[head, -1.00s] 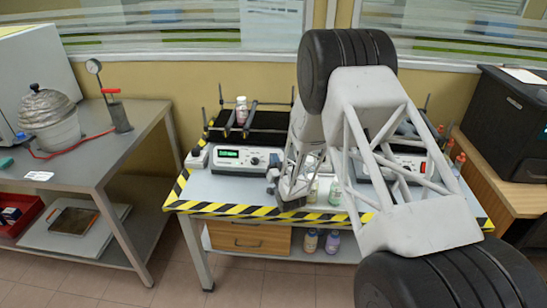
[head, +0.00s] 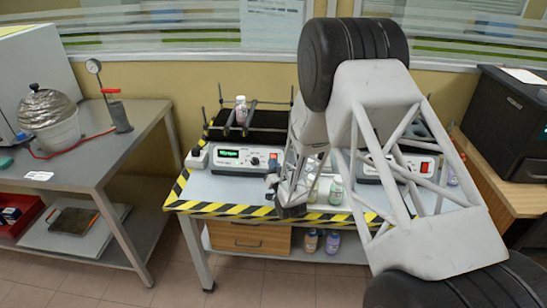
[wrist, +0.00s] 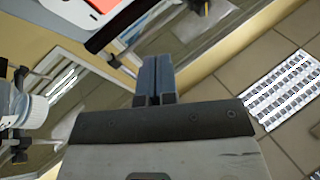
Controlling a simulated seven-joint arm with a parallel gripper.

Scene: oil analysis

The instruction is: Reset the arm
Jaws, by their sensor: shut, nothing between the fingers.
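My arm stands in front of the right half of the striped table (head: 240,209) in the head view. Its forearm reaches down from the elbow to the tabletop area. My gripper (head: 272,182) is small there, just in front of the left instrument with the green display (head: 229,153). In the wrist view my gripper (wrist: 155,75) shows two blue-grey fingers side by side, shut with nothing between them. My arm hides part of the table and of the right instrument (head: 415,166).
A white bottle (head: 241,109) stands on the rack behind the left instrument. Small bottles (head: 336,191) stand close to the forearm. More bottles (head: 332,242) are on the lower shelf. A grey bench (head: 110,155) is left, a black machine (head: 505,125) right.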

